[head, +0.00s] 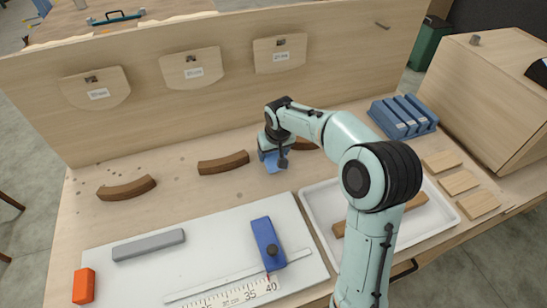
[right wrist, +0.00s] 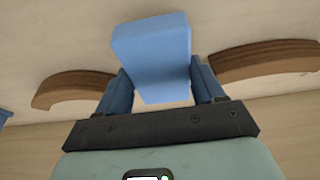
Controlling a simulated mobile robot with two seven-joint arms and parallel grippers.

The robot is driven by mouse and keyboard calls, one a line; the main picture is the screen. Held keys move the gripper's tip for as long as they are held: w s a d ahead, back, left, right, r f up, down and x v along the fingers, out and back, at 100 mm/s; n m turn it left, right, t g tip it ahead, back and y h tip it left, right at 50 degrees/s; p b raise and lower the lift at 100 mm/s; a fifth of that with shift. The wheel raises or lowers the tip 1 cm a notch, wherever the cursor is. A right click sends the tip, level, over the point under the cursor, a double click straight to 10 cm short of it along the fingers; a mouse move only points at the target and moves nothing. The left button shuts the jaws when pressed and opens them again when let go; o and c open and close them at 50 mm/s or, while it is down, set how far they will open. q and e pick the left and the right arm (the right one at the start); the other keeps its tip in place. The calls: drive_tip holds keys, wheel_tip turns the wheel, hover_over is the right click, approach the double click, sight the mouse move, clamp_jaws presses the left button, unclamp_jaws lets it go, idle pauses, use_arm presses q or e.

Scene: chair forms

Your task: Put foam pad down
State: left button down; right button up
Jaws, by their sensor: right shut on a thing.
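The foam pad (right wrist: 152,50) is a light blue block. In the right wrist view it sits between the two blue fingers of my right gripper (right wrist: 160,88), which is shut on it. In the head view my right gripper (head: 274,157) is over the back middle of the wooden table (head: 185,195), between two curved brown pieces. A small part of the blue pad (head: 276,167) shows below the gripper there. I cannot tell whether the pad touches the table. My left gripper is not in view.
Curved brown wooden pieces (head: 223,163) lie along the back of the table. A white board (head: 205,250) holds a grey bar (head: 149,245), a blue block tool (head: 267,243) and a ruler. An orange block (head: 83,286) is front left. A white tray (head: 312,212) and blue rack (head: 403,117) are right.

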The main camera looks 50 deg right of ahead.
drive_tip(key=shift+f, duration=1.25)
drive_tip(key=o, duration=1.3)
drive_tip(key=shift+f, duration=0.1)
